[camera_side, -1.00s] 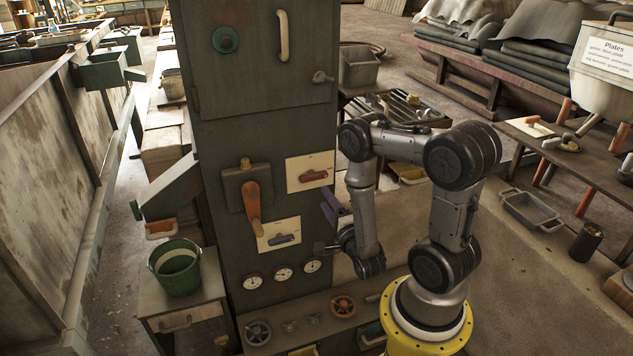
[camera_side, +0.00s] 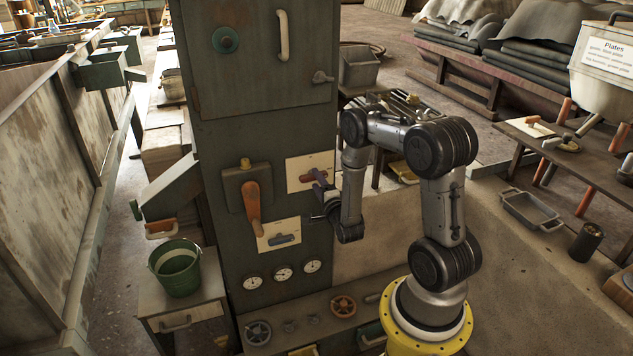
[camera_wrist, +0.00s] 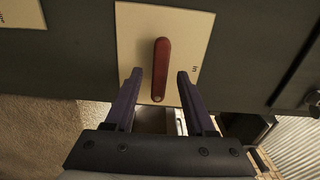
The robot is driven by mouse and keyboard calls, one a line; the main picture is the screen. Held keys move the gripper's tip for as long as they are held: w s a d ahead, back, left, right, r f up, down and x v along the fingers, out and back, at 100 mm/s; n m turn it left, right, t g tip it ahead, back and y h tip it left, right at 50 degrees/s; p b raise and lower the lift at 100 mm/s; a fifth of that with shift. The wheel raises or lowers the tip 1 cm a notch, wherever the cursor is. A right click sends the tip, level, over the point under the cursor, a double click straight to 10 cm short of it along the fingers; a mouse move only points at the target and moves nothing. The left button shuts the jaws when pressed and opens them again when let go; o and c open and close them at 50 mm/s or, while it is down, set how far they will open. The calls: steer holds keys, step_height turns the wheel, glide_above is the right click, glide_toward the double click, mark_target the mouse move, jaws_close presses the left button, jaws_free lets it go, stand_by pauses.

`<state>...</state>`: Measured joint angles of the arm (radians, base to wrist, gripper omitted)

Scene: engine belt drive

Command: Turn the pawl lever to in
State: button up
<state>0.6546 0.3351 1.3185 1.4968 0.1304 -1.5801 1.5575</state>
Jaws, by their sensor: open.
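A red lever (camera_wrist: 161,62) sits on a cream plate (camera_wrist: 195,50) on the green cabinet front; the plate has the word "in" at its right edge in the wrist view. The lever stands upright in that view, with a round pin at its lower end. In the side view the upper plate (camera_side: 297,165) carries this red lever (camera_side: 306,177), partly hidden by my fingers. My gripper (camera_wrist: 159,78) is open, one purple finger on each side of the lever's lower half, with gaps on both sides. It also shows in the side view (camera_side: 317,181). Depth contact is unclear.
A lower plate with a blue lever (camera_side: 284,239) and a large orange lever (camera_side: 252,208) are close by on the cabinet. Gauges (camera_side: 283,274) and handwheels (camera_side: 343,305) lie below. A green bucket (camera_side: 175,266) stands left. A second plate (camera_wrist: 22,12) shows in the wrist view's corner.

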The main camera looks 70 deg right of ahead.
steer(key=shift+w+d, duration=0.35)
jaws_close()
steer(key=shift+n, duration=0.3)
steer(key=shift+a+n, duration=0.1)
steer(key=shift+n, duration=8.4)
